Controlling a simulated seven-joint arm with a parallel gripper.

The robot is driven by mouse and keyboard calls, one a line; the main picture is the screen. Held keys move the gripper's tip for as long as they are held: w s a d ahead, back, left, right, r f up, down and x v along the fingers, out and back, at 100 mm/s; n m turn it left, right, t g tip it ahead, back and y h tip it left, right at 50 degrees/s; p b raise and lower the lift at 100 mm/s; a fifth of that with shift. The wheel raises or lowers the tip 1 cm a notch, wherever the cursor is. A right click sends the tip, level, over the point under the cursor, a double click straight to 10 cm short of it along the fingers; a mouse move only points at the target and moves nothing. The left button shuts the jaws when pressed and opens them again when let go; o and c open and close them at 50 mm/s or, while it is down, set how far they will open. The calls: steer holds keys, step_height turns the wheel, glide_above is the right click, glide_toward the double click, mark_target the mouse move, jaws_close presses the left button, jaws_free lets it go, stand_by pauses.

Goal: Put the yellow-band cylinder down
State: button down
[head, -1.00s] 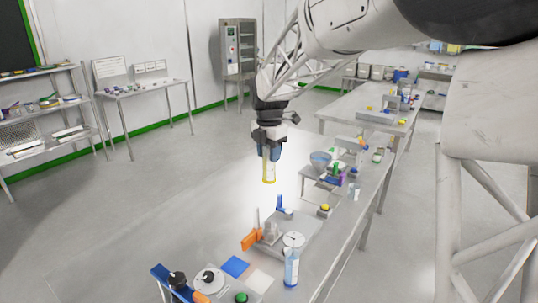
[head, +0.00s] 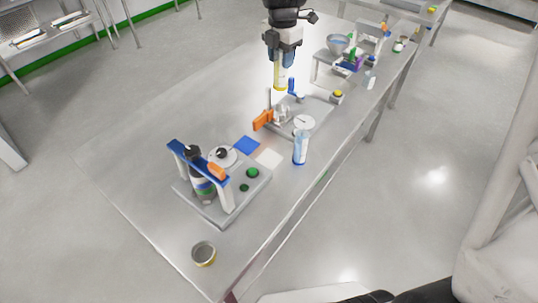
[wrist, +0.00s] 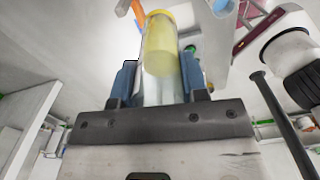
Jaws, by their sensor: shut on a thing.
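The yellow-band cylinder (head: 280,77) is a pale tube with a yellow band. It hangs upright from my gripper (head: 281,62) above the far part of the steel table (head: 150,140), near the grey plate with the orange clamp. In the wrist view the cylinder (wrist: 160,55) sits between the two blue fingers of my gripper (wrist: 160,82), which are shut on it, and its yellow end points away from the wrist. In the head view its lower end overlaps the area beside a blue upright part; I cannot tell the exact gap to the table.
A grey plate (head: 318,108) carries an orange clamp (head: 263,120) and a white disc. A blue-and-white bottle (head: 300,148) stands nearer. The table's left part is clear.

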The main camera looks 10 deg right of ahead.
steer(key=s+f, duration=0.5)
steer(key=s, duration=0.3)
steer(key=s+a+f, duration=0.1)
steer(key=s+f, duration=0.4)
steer(key=s, duration=0.3)
steer(key=s+f+n, duration=0.1)
steer(key=s+f, duration=0.5)
steer(key=s, duration=0.3)
steer(key=shift+a, duration=0.35)
steer(key=w+a+f, duration=0.1)
steer(key=w+a, duration=0.1)
steer(key=w, duration=1.3)
steer(key=shift+w+a+f, duration=0.3)
steer(key=shift+w+a, duration=0.05)
steer(key=shift+a, duration=0.05)
steer(key=shift+f, duration=0.1)
steer(key=shift+f, duration=1.65)
steer(key=shift+f, duration=0.15)
steer(key=c, duration=0.6)
jaws_free()
steer(key=shift+c, duration=0.2)
